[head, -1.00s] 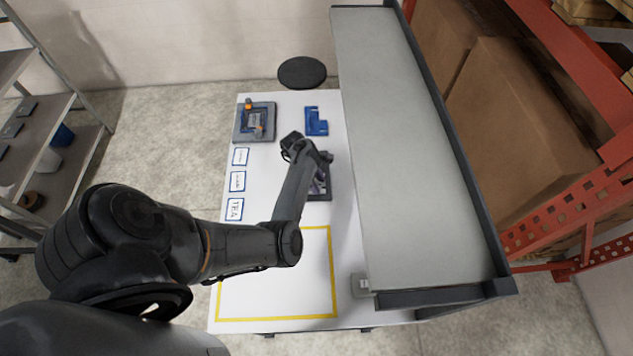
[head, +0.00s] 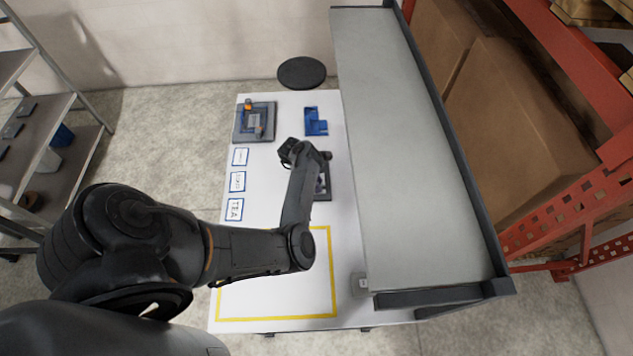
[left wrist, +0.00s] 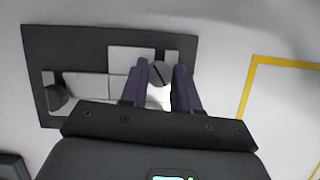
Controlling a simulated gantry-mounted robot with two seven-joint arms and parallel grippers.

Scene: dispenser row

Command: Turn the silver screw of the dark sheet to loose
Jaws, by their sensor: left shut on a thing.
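The dark sheet (head: 327,184) lies on the white table, partly hidden under my left arm in the head view. In the left wrist view the dark sheet (left wrist: 85,40) carries pale grey plates and a dark knob (left wrist: 57,97) at its left. The silver screw (left wrist: 160,72), with a dark slot line across its round head, sits between the two purple fingers of my left gripper (left wrist: 160,86). The gripper is shut on the screw. In the head view the screw is hidden by my wrist. My right gripper is in neither view.
A blue holder (head: 316,122) and a grey fixture with orange knobs (head: 254,121) stand at the table's far end. Labelled cards, one reading TEA (head: 235,210), lie along the left edge. A large grey shelf panel (head: 410,150) overhangs the right side. The yellow-outlined area (head: 333,285) is clear.

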